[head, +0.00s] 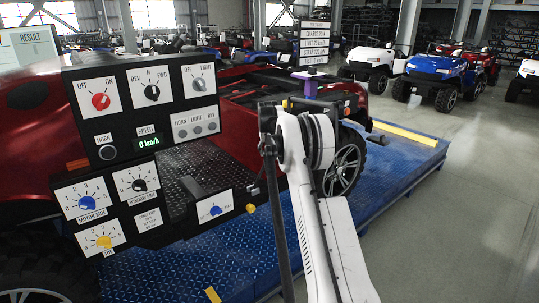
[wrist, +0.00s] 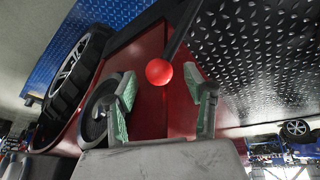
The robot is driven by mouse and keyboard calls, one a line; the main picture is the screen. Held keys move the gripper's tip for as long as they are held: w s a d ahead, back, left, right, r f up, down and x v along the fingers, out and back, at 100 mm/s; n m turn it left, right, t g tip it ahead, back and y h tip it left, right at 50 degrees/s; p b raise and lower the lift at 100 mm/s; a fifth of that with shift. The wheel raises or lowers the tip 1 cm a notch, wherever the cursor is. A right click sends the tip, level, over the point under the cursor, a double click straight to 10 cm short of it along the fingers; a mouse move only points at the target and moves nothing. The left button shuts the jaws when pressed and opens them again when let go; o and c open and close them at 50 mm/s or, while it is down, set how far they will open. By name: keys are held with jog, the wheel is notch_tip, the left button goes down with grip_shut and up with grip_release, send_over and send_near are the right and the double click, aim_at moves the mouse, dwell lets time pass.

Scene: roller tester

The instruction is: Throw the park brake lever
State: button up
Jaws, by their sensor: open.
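In the wrist view a red ball knob (wrist: 159,72) sits on the end of a dark rod (wrist: 180,32), which looks like the park brake lever. My gripper (wrist: 163,90) is open, with one green-padded finger on each side of the picture. The knob shows between the fingertips, with gaps on both sides; I cannot tell whether it lies inside the jaws or just beyond them. Nothing is held. In the head view I cannot make out the knob, and my arm hides much of the area around its end.
A control panel (head: 130,114) with knobs and labels stands at the left in the head view. The red vehicle (head: 232,92) stands on a blue tread-plate platform (head: 400,160). Black tread plate (wrist: 260,60) and a wheel (wrist: 75,65) flank the lever in the wrist view.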

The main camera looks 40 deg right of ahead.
jog(key=shift+x, duration=1.4)
